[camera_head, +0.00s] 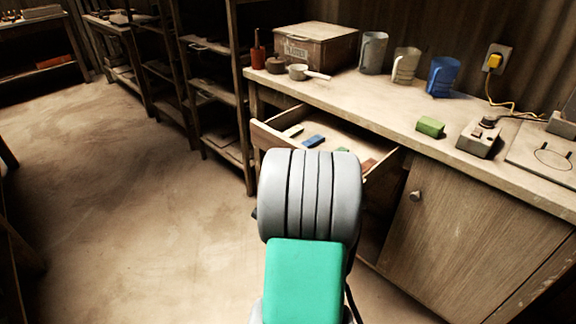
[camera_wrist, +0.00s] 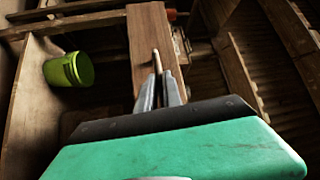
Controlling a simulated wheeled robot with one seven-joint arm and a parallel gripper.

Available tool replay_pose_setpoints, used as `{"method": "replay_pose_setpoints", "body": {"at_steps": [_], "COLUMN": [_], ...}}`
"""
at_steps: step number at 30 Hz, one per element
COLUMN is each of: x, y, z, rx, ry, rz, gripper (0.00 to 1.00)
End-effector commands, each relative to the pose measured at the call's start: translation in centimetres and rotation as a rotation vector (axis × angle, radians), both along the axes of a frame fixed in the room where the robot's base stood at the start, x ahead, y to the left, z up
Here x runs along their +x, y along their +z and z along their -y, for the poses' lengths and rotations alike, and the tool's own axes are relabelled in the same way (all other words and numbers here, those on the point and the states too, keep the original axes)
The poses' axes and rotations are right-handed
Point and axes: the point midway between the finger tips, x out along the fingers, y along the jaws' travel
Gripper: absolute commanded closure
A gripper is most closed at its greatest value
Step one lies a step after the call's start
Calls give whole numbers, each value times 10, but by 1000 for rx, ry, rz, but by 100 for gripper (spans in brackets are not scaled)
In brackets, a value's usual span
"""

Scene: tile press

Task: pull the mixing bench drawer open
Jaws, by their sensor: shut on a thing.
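The mixing bench drawer (camera_head: 270,136) stands pulled out from under the bench top, with its inside showing. It holds a few small coloured blocks, among them a blue one (camera_head: 314,141). My grey and green arm covers part of its front in the head view, and my gripper is hidden there. In the wrist view the drawer front is a brown wooden board (camera_wrist: 149,35). My gripper (camera_wrist: 160,88) is shut on the slim drawer handle (camera_wrist: 156,61) at that board.
The bench top (camera_head: 400,118) carries a wooden box (camera_head: 315,46), several jugs including a blue one (camera_head: 443,76), a green block (camera_head: 430,127) and a switch box (camera_head: 479,138). A cabinet door (camera_head: 440,235) is right of the drawer. A green bucket (camera_wrist: 68,70) shows in the wrist view. Floor at left is clear.

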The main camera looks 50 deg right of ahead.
Motion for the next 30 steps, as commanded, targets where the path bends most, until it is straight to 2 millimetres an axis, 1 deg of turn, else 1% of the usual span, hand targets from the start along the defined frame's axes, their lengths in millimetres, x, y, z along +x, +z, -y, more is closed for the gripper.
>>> {"method": "replay_pose_setpoints", "body": {"at_steps": [4,5,12,20,23,26,30], "x": [0,0,1,1,-3,-10,-25], "y": [0,0,0,0,-2,-4,-7], "z": [0,0,0,-1,-4,-12,-28], "rx": [0,0,0,0,-1,-1,-4], "ry": [1,1,2,2,2,1,1], "rz": [0,0,0,0,0,1,2], "gripper": [100,89,69,68,68,68,68]}}
